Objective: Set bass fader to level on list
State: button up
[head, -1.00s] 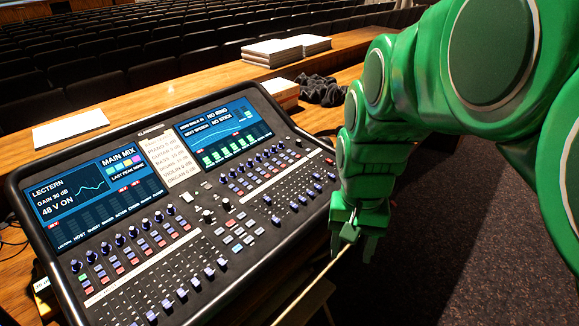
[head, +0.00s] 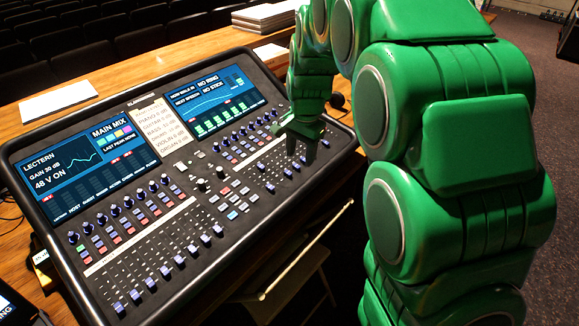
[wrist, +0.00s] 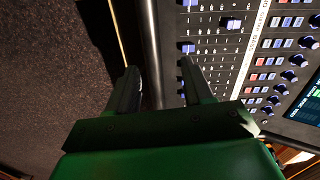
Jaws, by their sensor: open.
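The mixing desk (head: 215,240) stands on a wooden table with rows of faders. A paper list (head: 160,128) is fixed between its two screens; it has a bass line, but I cannot read the figure surely. The right-hand bank has blue fader caps (head: 270,187); I cannot tell surely which is bass. My gripper (head: 302,153) is open and empty above this bank, near the desk's right part. In the wrist view my gripper (wrist: 159,68) straddles the desk's edge in the picture, one finger near a fader cap (wrist: 188,48). I see no contact.
Several knobs and coloured buttons (head: 230,203) lie close to the faders. Papers (head: 60,100) lie on the table behind the desk, and stacked papers (head: 266,14) stand further back. A thin pale rod (head: 310,245) slants beside the desk's front edge. Dark carpet is at the right.

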jog(key=m, duration=0.1)
send_near(289, 171)
jog(key=shift+s+d+f, duration=0.1)
jog(key=shift+s, duration=0.15)
jog(key=shift+w+a+f, duration=0.15)
jog(key=shift+f, duration=1.75)
jog(key=shift+w+a+f, duration=0.1)
jog(key=shift+w+f, duration=0.05)
jog(key=shift+f, duration=1.8)
jog(key=shift+c, duration=0.5)
grip_shut()
